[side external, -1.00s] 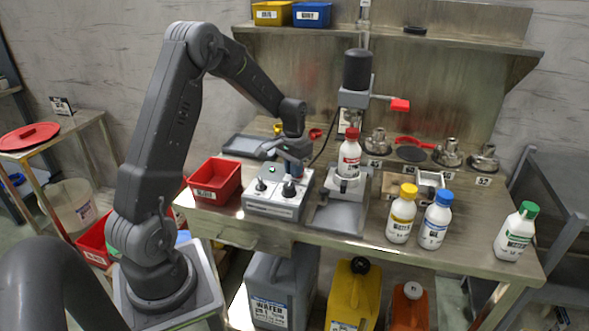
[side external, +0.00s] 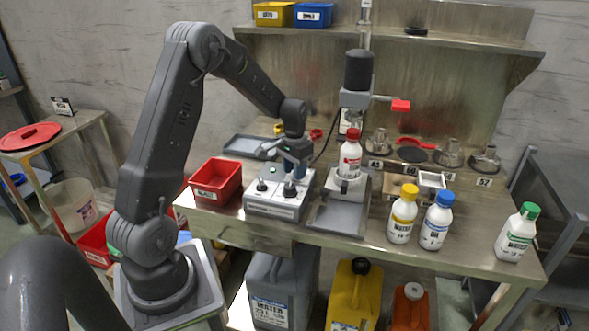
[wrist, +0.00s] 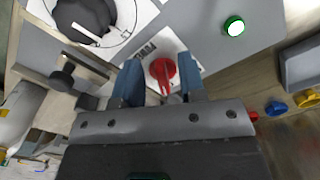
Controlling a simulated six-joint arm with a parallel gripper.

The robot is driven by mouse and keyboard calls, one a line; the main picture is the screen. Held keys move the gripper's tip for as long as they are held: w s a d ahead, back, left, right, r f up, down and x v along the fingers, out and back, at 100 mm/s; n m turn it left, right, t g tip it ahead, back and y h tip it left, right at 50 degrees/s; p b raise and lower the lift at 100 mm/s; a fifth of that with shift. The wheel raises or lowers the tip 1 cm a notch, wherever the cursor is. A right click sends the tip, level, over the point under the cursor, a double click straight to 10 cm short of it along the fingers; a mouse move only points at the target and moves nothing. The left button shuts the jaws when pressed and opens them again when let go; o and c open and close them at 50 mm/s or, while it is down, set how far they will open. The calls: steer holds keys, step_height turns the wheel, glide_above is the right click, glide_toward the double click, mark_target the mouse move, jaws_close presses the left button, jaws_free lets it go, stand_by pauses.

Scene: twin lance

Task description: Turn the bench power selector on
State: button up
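The power selector is a red knob (wrist: 163,70) on a white plate, with a partly hidden label beside it reading like "POWER". It sits on the grey control box (side external: 273,209) on the bench. My gripper (wrist: 160,72) is open above the box, and in the wrist view its two blue fingers stand on either side of the red knob with gaps showing. I cannot tell whether the fingertips are down at knob height. In the side view my gripper (side external: 294,173) hides the red knob.
The box also carries a large black dial (wrist: 85,18) and a green button (wrist: 234,26). A red bin (side external: 216,181) stands left of the box. A stand with a red-capped bottle (side external: 349,160) is close on the right. Yellow- and blue-capped bottles stand further right.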

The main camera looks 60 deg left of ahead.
step_height(320, 180, up, 14)
stand_by(0.6)
steer(key=s+d+r+m+t, duration=0.1)
steer(key=s+d+r, duration=0.25)
steer(key=d, duration=0.45)
steer(key=s+d+r+t, duration=0.2)
steer(key=s+d+r, duration=0.15)
steer(key=d, duration=0.45)
steer(key=s+d+f+m+t, duration=0.1)
steer(key=s+d+f+t, duration=0.1)
steer(key=s+d, duration=0.7)
steer(key=s, duration=0.3)
steer(key=shift+f+m+t, duration=0.3)
steer(key=shift+f+m, duration=0.05)
steer(key=shift+m, duration=0.05)
